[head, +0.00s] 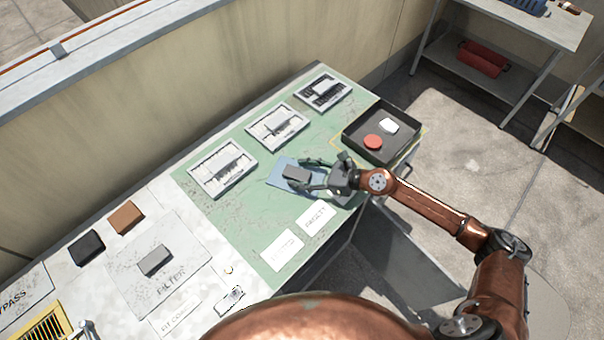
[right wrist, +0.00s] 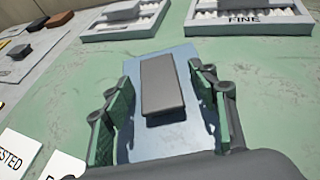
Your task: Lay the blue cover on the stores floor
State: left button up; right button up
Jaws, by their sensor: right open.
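A flat blue sheet, likely the blue cover (head: 279,178), lies on the green mat of the bench. It also shows in the right wrist view (right wrist: 180,139). A grey block (head: 296,173) lies on it, and this block is between my fingers in the right wrist view (right wrist: 161,84). My right gripper (head: 307,176) is open, with its green-padded fingers on either side of the block and gaps showing; in the wrist view it is at the bottom (right wrist: 165,110). I cannot make out my left gripper. No place marked as the stores floor is readable.
Three framed trays (head: 222,168) line the mat's back. A black tray (head: 351,141) holds a red disc and a white piece. White label cards (head: 283,250) lie in front. Dark, brown and grey blocks (head: 155,260) are at left. A metal shelf (head: 470,30) stands beyond open floor (head: 455,130).

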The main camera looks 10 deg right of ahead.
jog(key=shift+c, duration=0.2)
jog(key=shift+r, duration=0.1)
grip_shut()
dwell(0.4)
